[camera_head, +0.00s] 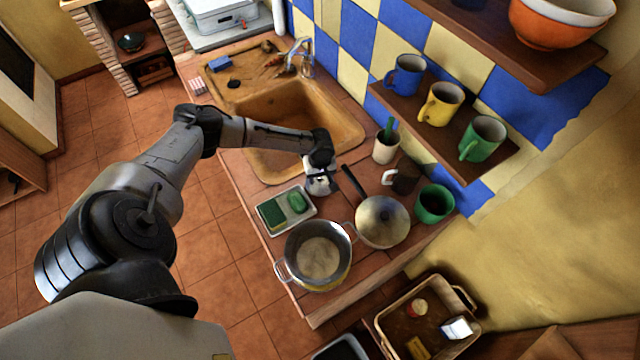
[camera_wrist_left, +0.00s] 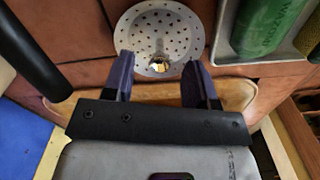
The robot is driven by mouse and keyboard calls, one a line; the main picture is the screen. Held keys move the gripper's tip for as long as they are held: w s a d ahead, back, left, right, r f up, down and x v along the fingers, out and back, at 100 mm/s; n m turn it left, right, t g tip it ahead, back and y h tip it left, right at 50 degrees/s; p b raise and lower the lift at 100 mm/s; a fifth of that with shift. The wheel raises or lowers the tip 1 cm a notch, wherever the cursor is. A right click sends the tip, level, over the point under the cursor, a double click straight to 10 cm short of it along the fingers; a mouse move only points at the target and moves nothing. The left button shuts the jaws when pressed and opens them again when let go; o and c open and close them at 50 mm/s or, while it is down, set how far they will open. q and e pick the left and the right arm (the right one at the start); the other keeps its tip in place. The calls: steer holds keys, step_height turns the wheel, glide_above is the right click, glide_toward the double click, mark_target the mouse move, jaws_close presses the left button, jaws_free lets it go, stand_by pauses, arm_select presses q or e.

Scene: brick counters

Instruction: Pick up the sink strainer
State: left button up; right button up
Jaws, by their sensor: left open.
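The sink strainer (camera_wrist_left: 137,40) is a round, light, perforated disc with a small shiny knob at its near side. It lies on the tiled counter in the left wrist view. My left gripper (camera_wrist_left: 159,68) is open, with its two dark fingertips on either side of the knob. I cannot tell whether the fingers touch the strainer. In the head view my left gripper (camera_head: 320,187) is over the counter between the sink and the soap dish, and it hides most of the strainer. My right gripper is not in view.
A soap dish (camera_head: 309,210) with a green sponge and soap stands close by. A pan handle (camera_head: 352,181) reaches close on the other side. The lidded pan (camera_head: 382,221), a pot (camera_head: 318,256), a cup with a brush (camera_head: 386,150) and the sink (camera_head: 290,113) surround the spot.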

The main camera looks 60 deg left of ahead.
arm_select(q)
steer(key=shift+f, duration=1.2)
jaws_close()
steer(key=shift+r, duration=0.1)
